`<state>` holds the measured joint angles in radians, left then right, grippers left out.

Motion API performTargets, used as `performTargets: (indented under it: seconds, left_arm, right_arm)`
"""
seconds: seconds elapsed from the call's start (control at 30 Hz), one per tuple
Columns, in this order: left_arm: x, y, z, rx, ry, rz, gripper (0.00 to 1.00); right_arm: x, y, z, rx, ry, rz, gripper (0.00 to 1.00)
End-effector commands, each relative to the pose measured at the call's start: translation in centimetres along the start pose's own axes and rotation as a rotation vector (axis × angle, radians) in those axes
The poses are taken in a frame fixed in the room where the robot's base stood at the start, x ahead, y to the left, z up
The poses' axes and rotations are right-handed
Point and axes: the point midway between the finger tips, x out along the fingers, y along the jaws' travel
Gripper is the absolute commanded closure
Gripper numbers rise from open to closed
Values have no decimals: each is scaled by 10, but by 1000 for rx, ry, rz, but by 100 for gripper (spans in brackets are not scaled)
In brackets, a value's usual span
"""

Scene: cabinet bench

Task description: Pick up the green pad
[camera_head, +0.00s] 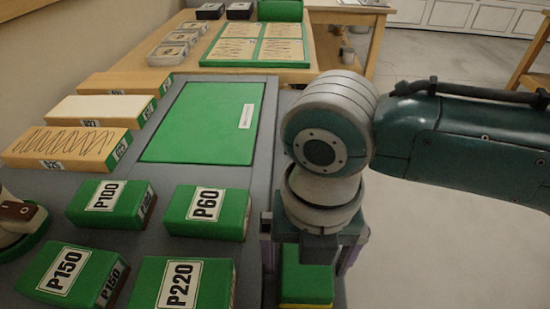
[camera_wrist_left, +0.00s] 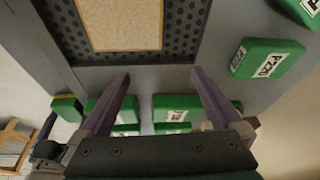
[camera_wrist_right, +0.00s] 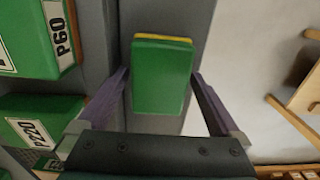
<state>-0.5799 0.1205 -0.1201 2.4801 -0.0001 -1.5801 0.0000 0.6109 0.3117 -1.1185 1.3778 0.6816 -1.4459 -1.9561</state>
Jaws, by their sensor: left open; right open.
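The green pad (camera_wrist_right: 162,85), a green block with a yellow layer along one edge, lies near the bench's right edge in the right wrist view. In the head view the pad (camera_head: 306,284) shows below my right gripper (camera_head: 308,262), partly hidden by it. My right gripper (camera_wrist_right: 160,76) is open, with one purple finger on each side of the pad. I cannot tell whether the fingers touch it. My left gripper (camera_wrist_left: 164,84) is open and shows only in the left wrist view, with nothing gripped between its fingers.
Green blocks labelled P100 (camera_head: 112,205), P60 (camera_head: 206,212), P150 (camera_head: 72,273) and P220 (camera_head: 182,284) lie left of the pad. A flat green panel (camera_head: 205,125) lies behind them. A perforated dark plate (camera_wrist_left: 190,30) shows in the left wrist view. Open floor lies at right.

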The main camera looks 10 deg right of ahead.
Motion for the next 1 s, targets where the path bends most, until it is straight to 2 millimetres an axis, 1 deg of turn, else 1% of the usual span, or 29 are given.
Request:
performTargets:
  seconds: [0.07,0.73,0.77,1.0]
  left_arm:
    - [0,0,0,0,0,0,0]
    - [0,0,0,0,0,0,0]
    - [0,0,0,0,0,0,0]
    - [-1,0,0,0,0,0,0]
  right_arm:
    - [0,0,0,0,0,0,1]
    - [-1,0,0,1,0,1,76]
    - [-1,0,0,1,-1,1,78]
    - [-2,0,0,1,-1,1,78]
